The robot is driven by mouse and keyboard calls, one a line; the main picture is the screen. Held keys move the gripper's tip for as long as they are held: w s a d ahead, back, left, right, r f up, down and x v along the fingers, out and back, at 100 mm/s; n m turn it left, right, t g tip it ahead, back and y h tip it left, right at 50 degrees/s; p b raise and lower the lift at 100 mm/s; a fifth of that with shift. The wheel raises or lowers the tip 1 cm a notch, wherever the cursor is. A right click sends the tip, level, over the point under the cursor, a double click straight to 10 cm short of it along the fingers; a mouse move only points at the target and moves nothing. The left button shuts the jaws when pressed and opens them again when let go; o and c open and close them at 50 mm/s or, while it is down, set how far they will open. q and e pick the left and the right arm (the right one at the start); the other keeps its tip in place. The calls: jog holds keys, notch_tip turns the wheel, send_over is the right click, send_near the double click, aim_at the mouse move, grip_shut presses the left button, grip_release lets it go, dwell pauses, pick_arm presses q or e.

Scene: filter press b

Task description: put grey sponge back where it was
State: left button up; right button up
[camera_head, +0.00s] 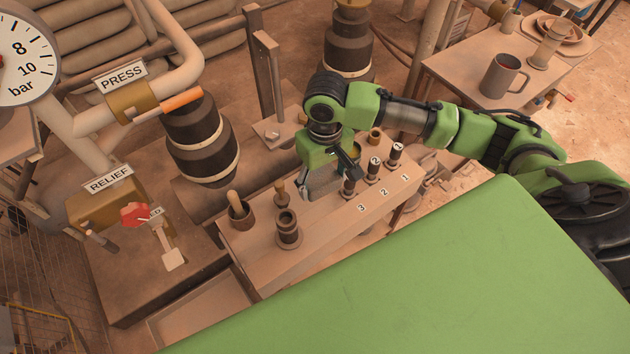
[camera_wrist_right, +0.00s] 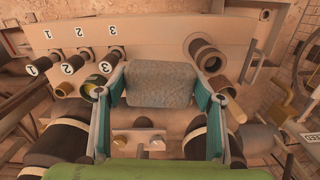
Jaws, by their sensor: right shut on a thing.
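My right gripper (camera_head: 327,184) reaches down over the beige bench (camera_head: 330,228), behind its front row of pieces. In the right wrist view the gripper (camera_wrist_right: 164,92) is shut on the grey sponge (camera_wrist_right: 160,84), one finger at each end. In the head view the sponge (camera_head: 322,181) shows only in part, below the gripper's green body. It is at the rear of the bench top. I cannot tell whether it touches the bench. My left gripper is not in view.
Several dark cylinders, including one labelled 2 (camera_head: 374,166) and one labelled 1 (camera_head: 395,153), stand right of the gripper. A brown ringed cylinder (camera_head: 288,229), a small wooden-handled piece (camera_head: 280,194) and a cup with a pestle (camera_head: 240,210) stand to the left.

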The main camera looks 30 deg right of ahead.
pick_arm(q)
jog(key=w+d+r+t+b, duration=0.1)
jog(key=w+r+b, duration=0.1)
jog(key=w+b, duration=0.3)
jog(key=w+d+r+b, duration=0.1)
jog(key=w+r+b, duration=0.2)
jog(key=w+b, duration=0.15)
pick_arm(e)
jog(key=shift+n, duration=0.5)
jog(key=w+d+f, duration=0.1)
jog(key=w+f, duration=0.3)
jog(key=w+d+f, duration=0.2)
jog(key=w+f, duration=0.2)
jog(key=w+d+f+b, duration=0.1)
jog(key=w+d+f, duration=0.1)
jog(key=w+f, duration=0.2)
jog(key=shift+d+f, duration=0.15)
jog(key=shift+f, duration=0.05)
notch_tip(320, 180, down, 4)
jog(key=shift+f+b, duration=0.2)
jog(key=shift+b, duration=0.35)
jog(key=shift+f, duration=0.25)
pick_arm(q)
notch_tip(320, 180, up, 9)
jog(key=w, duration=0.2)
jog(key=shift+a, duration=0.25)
